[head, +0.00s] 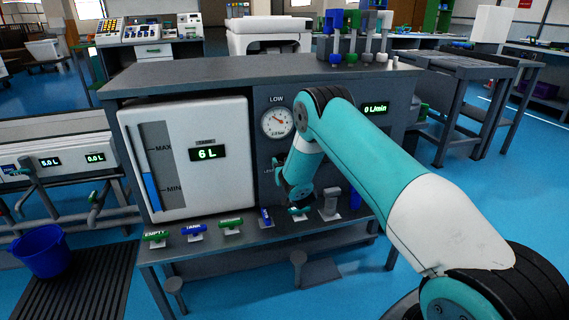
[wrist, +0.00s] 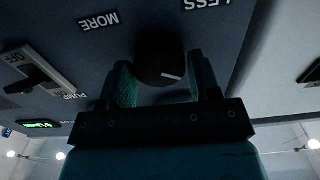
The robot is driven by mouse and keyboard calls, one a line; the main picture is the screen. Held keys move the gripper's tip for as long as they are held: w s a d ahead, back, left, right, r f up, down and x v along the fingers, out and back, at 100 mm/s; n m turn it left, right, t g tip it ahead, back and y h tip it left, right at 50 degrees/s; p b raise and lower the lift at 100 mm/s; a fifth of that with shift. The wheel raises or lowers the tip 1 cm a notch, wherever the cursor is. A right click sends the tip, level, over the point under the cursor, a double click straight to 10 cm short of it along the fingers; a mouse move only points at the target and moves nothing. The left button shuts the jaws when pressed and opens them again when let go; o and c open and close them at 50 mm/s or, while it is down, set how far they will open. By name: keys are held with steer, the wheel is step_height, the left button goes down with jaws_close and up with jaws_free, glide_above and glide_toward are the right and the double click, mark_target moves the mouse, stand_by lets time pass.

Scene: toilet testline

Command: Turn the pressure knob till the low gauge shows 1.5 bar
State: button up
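The low gauge (head: 277,122) is a round white dial under the word LOW on the dark panel in the head view. Its red needle seems to point to the upper left; its numbers are too small to read. The pressure knob (wrist: 160,55) is dark and round with a white mark at its lower right, near the words MORE and LESS in the wrist view. My gripper (wrist: 160,75) has one teal finger on either side of the knob. I cannot tell whether the fingers touch it. In the head view my arm hides the knob.
A white tank panel (head: 190,155) reading 6 L stands left of the gauge. A flow display (head: 375,108) reads 0 L/min to the right. Several valve handles, green and blue, line the ledge below. A pump switch (wrist: 35,70) shows at left in the wrist view.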

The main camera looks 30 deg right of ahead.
steer(key=c, duration=0.5)
steer(key=shift+a+n+p, duration=0.1)
steer(key=shift+n+p, duration=0.45)
steer(key=shift+n, duration=2.25)
steer(key=o, duration=0.9)
